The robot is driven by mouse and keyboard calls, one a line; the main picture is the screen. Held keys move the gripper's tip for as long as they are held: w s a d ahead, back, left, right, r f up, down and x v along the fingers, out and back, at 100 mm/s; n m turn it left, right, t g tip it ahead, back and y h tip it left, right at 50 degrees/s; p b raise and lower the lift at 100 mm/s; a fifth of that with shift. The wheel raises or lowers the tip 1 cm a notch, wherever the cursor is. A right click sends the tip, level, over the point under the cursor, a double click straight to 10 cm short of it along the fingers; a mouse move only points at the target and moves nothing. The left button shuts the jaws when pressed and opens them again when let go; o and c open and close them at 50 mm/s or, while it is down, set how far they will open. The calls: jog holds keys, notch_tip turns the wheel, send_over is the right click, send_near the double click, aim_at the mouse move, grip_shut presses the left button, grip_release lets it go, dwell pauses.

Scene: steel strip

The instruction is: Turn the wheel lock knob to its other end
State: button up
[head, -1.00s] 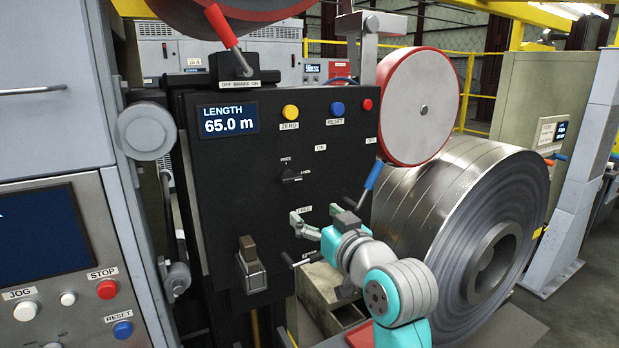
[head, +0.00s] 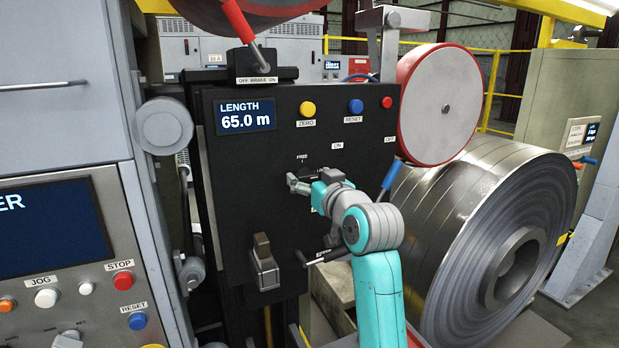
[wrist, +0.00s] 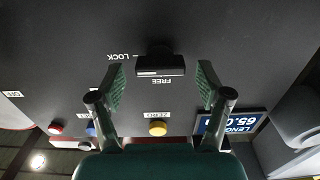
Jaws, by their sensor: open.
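The wheel lock knob (wrist: 160,66) is a black bar-shaped knob on the dark panel, marked FREE and LOCK. In the wrist view its bar lies level, in line with the tick beside LOCK. In the head view my gripper partly hides the knob (head: 312,173). My gripper (head: 308,181) is open at the panel front. In the wrist view my gripper's (wrist: 161,72) two green-padded fingers stand one on each side of the knob, with a gap on both sides. I cannot tell how far the fingertips are from the panel.
ZERO (head: 307,109), RESET (head: 355,106) and red (head: 387,102) buttons sit above on the panel. A blue-handled lever (head: 391,175) stands to the right, close to my arm. Below are a brown-topped switch (head: 263,262) and a crank handle (head: 322,257). A steel coil (head: 500,210) fills the right.

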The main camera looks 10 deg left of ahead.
jog(key=shift+w+a, duration=0.2)
jog(key=shift+w, duration=0.15)
jog(key=shift+c, duration=0.2)
jog(key=c, duration=1.1)
